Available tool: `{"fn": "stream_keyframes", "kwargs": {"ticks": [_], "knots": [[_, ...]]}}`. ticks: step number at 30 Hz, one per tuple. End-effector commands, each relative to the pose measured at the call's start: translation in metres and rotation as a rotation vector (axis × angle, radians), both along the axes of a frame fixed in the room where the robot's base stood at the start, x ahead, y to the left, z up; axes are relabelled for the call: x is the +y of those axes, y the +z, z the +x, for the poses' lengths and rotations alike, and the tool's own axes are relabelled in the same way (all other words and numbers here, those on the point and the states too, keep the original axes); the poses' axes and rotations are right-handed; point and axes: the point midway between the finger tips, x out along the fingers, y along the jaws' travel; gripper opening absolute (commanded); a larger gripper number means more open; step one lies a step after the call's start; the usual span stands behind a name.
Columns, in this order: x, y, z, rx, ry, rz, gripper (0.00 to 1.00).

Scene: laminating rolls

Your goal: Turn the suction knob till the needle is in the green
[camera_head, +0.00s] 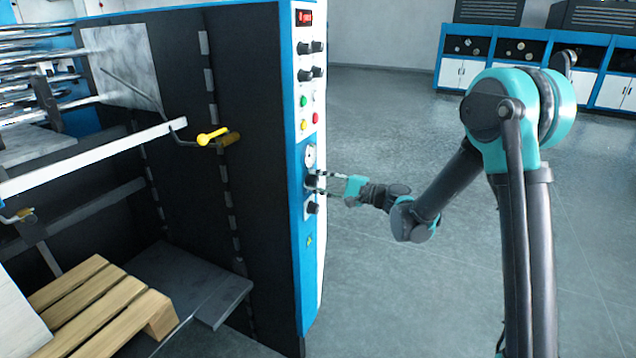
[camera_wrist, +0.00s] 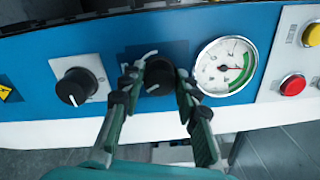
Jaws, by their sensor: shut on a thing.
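My gripper (camera_wrist: 160,85) is shut on the black suction knob (camera_wrist: 157,72) on the blue panel, one finger on each side of it. In the head view my gripper (camera_head: 320,182) reaches the machine's narrow panel from the right, and its fingers partly hide the knob. The round white gauge (camera_wrist: 222,72) sits just right of the knob in the wrist view and above it in the head view (camera_head: 310,154). It has a green band along its right side. A small red needle points right, towards the green band; its exact tip is hard to make out.
Another black knob (camera_wrist: 76,88) is left of my gripper in the wrist view. A red button (camera_wrist: 293,85) and a yellow button (camera_wrist: 312,35) lie to the right. A yellow-handled lever (camera_head: 212,136) and a wooden pallet (camera_head: 95,305) are left. Floor at right is open.

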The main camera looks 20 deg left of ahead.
Motion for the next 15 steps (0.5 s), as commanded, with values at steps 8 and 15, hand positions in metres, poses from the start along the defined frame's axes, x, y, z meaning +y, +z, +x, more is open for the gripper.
{"fn": "stream_keyframes", "kwargs": {"ticks": [8, 15], "knots": [[-0.0006, -0.0008, 0.0005, 0.0, -0.002, -0.002, 0.03], [-0.0005, -0.0005, 0.0003, -0.001, -0.001, -0.001, 0.53]]}}
